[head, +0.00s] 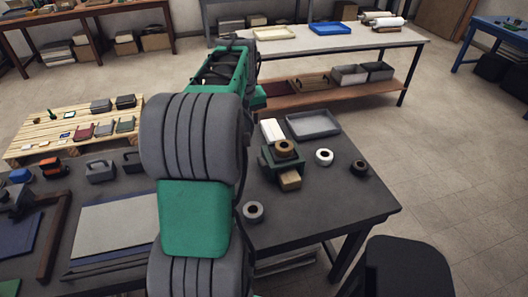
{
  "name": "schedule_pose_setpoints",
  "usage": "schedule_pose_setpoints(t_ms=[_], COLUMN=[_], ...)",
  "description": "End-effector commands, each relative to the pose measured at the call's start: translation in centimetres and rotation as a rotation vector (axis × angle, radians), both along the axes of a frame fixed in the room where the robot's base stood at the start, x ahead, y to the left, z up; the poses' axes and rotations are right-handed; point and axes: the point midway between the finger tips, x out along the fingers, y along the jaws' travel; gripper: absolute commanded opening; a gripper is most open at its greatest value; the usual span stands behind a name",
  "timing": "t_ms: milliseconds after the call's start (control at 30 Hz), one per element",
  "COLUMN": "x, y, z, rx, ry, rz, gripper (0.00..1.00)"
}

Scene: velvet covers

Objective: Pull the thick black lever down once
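I cannot make out a thick black lever in the head view. A dark device (16,203) stands at the left edge, partly cut off, and I cannot tell whether it carries a lever. A green stand (268,160) with a tan tape roll (284,147) sits on the dark worktable (330,215), right of my arm; no lever shows clearly on it. My green and grey arm rises through the middle and hides part of the table. My gripper's fingers do not show.
On the worktable are a grey tray (313,124), a white tape roll (324,157), a grey roll (253,211), a dark roll (359,167) and a pale sheet (118,225). A pallet (36,129) holds small items. A black stool (408,268) stands front right. Floor is free at right.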

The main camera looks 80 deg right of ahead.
Motion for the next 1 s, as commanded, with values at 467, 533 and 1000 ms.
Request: schedule_pose_setpoints(t_ms=[467,533,1000], x=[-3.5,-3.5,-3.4], y=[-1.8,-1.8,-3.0], z=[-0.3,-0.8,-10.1], rx=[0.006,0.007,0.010], ry=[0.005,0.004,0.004], rz=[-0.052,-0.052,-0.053], gripper=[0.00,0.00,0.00])
